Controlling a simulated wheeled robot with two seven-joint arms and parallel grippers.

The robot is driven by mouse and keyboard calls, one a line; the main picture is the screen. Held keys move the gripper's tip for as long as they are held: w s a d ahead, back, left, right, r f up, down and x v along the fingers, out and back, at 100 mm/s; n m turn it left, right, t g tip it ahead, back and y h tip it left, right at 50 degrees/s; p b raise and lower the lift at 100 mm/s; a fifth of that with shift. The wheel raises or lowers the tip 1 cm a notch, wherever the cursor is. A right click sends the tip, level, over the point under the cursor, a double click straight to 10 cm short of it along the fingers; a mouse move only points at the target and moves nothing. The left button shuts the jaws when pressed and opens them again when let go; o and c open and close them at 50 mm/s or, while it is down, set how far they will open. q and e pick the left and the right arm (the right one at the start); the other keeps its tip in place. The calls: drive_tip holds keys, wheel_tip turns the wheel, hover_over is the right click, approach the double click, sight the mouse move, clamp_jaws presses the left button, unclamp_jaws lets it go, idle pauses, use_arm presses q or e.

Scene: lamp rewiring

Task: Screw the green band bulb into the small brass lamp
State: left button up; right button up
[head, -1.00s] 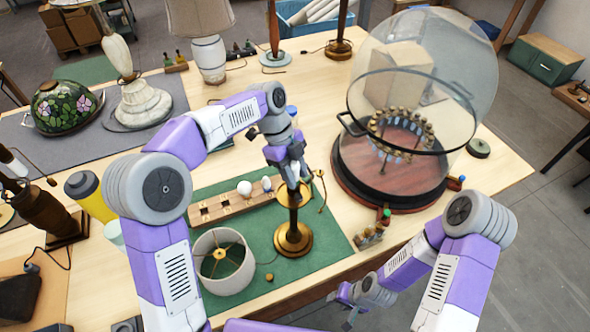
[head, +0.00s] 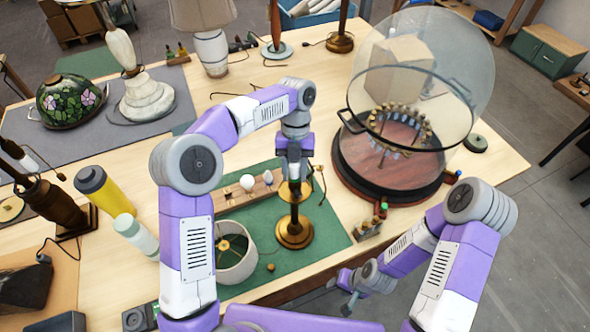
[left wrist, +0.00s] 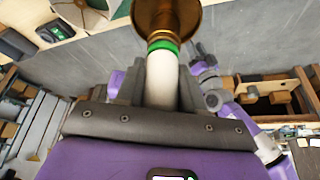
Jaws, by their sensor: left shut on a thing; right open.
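My left gripper (head: 293,170) points down over the small brass lamp (head: 294,233), which stands upright on the green mat (head: 330,225). In the left wrist view the gripper (left wrist: 160,95) is shut on the green band bulb (left wrist: 162,82), a white bulb with a green band near its end. The banded end meets the lamp's brass top (left wrist: 166,18); how deep it sits is hidden. My right gripper (head: 348,290) is open and empty, low at the table's front edge, away from the lamp.
A wooden rack (head: 226,203) with two white bulbs lies behind the lamp. A lampshade (head: 237,265) stands left of it. A glass dome (head: 425,65) over a ring of sockets stands at the right. A small rack (head: 367,229) stands near the front edge.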

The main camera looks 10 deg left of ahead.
use_arm(q)
drive_tip(key=m+y, duration=0.1)
drive_tip(key=m, duration=0.3)
drive_tip(key=shift+y, duration=0.3)
drive_tip(key=o, duration=1.1)
drive_tip(key=shift+a, duration=0.1)
